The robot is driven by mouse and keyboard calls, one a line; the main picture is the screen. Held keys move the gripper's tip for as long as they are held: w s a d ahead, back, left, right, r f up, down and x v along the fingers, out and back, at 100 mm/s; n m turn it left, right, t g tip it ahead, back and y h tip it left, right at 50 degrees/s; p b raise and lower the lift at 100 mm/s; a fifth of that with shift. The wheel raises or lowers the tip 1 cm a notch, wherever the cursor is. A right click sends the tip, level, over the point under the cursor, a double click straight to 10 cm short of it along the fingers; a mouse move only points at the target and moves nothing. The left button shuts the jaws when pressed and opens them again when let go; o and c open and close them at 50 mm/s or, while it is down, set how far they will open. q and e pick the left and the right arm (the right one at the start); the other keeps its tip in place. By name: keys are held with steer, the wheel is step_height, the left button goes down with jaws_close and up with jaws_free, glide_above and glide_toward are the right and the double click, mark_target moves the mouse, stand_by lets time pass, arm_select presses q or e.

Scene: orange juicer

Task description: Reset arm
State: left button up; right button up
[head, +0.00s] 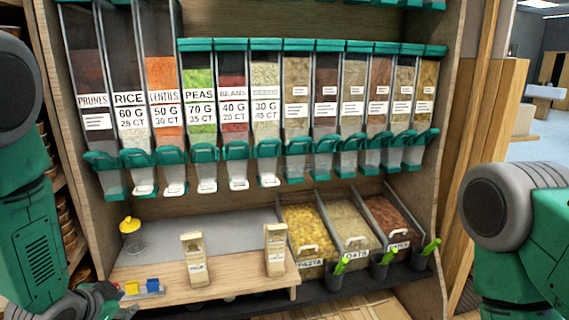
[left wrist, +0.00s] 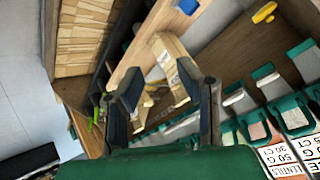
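My left gripper (head: 118,302) is low at the left in the head view, partly cut off by the bottom edge. In the left wrist view my left gripper (left wrist: 160,85) has its two dark fingers spread apart. Nothing shows clasped between them; the cartons and shelf seen through the gap lie beyond. My left arm (head: 28,180) comes in along the left edge. My right arm (head: 515,220) is at the right edge, and its gripper is out of the picture.
A wooden shelf (head: 220,280) holds two beige cartons (head: 194,262) (head: 275,250), a yellow-topped jar (head: 131,235) and small yellow and blue pieces (head: 142,288). Labelled dispensers (head: 200,110) hang above. Pasta (head: 310,232) and other bins stand at the right, with green-handled scoops (head: 385,260).

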arm_select(q)
steer(key=s+d+f+n+g+b, duration=0.1)
steer(key=s+d+f+n+g, duration=0.1)
steer(key=s+f, duration=0.4)
steer(key=s+d+f+n+g+b, duration=0.1)
steer(key=s+f, duration=0.6)
steer(key=s, duration=0.8)
steer(key=s+d+f+n+g+b, duration=0.1)
steer(key=s+d+f+n+g, duration=0.2)
steer(key=s, duration=0.8)
step_height(320, 180, down, 4)
steer(key=g, duration=0.2)
steer(key=shift+s+d+f+g+b, duration=0.2)
steer(key=shift+d+g+b, duration=0.1)
steer(key=shift+d+b, duration=0.05)
